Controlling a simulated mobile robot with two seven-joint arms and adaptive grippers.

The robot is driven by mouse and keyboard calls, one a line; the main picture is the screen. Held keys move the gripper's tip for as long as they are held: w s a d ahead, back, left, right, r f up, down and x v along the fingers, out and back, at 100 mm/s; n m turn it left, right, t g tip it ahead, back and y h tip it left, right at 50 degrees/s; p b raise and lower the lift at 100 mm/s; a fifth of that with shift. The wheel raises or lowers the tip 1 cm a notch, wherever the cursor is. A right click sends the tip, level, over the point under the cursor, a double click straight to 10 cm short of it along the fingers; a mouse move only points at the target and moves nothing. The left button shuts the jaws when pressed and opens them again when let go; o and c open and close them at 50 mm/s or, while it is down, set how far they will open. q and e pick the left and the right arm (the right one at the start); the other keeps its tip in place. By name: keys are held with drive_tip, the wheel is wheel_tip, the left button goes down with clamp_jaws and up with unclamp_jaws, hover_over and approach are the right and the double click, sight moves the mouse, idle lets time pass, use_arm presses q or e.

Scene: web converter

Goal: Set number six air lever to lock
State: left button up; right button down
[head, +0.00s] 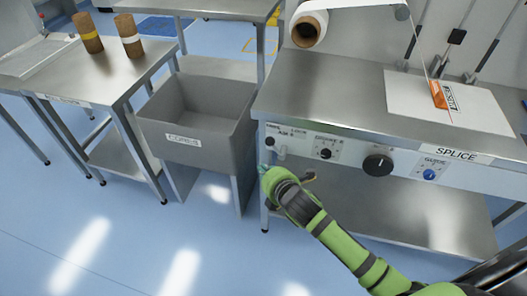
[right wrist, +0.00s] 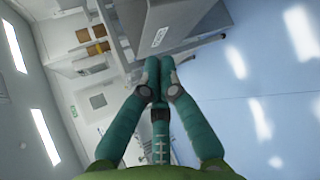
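The air control sits at the left end of the splice table's front panel in the head view. Its label (head: 286,131) seems to read "LOCK" and "AIR 6", but the print is small. Below the label are a dark knob (head: 270,141) and a small pale part (head: 281,153); I cannot tell which is the lever or how it is set. My right gripper (head: 264,168) is just below and left of them, apparently empty. In the right wrist view its teal fingertips (right wrist: 159,64) are together. My left gripper is not in view.
A grey cores bin (head: 190,152) stands left of the splice table (head: 340,95). A black dial (head: 378,165) and a blue guide knob (head: 430,174) sit further right on the panel. A steel table (head: 75,80) with two brown cores is at left. The blue floor in front is clear.

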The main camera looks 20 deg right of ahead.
sight(285, 154)
drive_tip(key=x, duration=0.9)
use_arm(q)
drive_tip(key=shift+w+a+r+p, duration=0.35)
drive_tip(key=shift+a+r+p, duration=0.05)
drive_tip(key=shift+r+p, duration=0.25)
use_arm(e)
drive_tip(key=d+r, duration=0.2)
drive_tip(key=d, duration=0.1)
drive_tip(key=shift+d, duration=0.2)
